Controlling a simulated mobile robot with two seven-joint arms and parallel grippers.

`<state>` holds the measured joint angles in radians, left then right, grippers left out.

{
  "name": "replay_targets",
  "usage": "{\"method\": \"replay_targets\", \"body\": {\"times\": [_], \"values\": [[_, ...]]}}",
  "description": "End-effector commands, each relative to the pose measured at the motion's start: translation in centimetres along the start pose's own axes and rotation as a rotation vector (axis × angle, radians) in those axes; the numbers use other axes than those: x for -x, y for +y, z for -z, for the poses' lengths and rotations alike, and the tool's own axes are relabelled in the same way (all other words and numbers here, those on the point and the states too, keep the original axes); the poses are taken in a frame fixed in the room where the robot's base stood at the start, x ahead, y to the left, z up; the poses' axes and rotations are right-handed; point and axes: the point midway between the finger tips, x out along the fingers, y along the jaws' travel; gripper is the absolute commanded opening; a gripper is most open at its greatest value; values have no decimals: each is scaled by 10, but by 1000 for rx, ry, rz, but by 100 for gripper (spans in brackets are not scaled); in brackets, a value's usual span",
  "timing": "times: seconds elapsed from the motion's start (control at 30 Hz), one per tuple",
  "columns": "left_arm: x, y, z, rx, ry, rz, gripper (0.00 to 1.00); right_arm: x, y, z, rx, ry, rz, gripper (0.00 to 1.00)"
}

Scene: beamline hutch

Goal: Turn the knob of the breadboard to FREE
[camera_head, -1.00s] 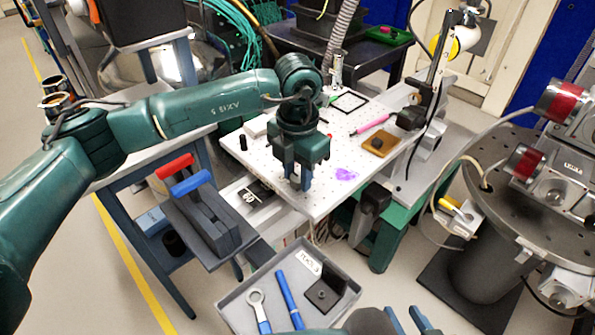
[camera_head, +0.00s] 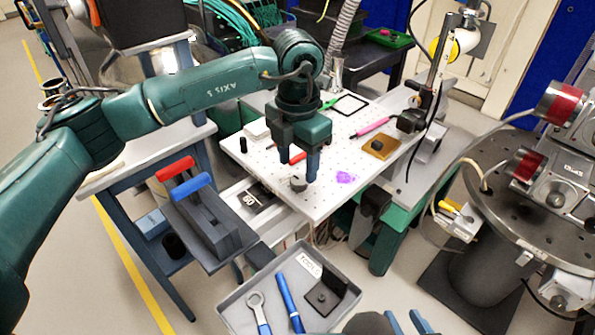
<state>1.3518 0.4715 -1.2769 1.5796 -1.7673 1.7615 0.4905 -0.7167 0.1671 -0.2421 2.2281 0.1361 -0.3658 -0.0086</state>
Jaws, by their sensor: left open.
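The white perforated breadboard (camera_head: 330,200) lies on the bench in the middle of the head view. A small grey knob (camera_head: 298,184) sits near its front left edge; its marking is too small to read. My left gripper (camera_head: 298,164) is above and just behind the knob in the picture, pointing down.
A brown plate with a dark knob (camera_head: 379,146), a pink pen (camera_head: 371,127) and a black frame (camera_head: 350,105) lie on the breadboard. A grey tool tray (camera_head: 235,308) stands in front. A caddy with red and blue handles (camera_head: 192,187) is left. A round metal table (camera_head: 497,215) is right.

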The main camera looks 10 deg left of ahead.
Motion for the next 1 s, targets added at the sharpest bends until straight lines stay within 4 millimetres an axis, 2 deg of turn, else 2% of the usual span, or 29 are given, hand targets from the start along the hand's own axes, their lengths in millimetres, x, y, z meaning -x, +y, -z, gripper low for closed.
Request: {"method": "replay_targets", "body": {"times": [0.03, 0.2, 0.4, 0.6, 0.87, 1.0], "values": [[14, 0, -1, -1, -5, -3, 53, 0, 0, 0, 0, 0, 0, 36], [52, 0, -1, -1, -4, -2, 53, 0, 0, 0, 1, 0, 0, 36], [82, 0, 0, 1, -2, -2, 53, 0, 0, 0, 0, 0, 0, 36], [93, 0, 0, 1, -1, -1, 53, 0, 0, 0, 0, 0, 1, 36], [94, 0, 0, 1, 0, -1, 53, 0, 0, 0, 0, 0, 1, 36], [108, 0, 0, 1, -1, -1, 53, 6, -2, 11, 7, -4, -2, 36]]}}
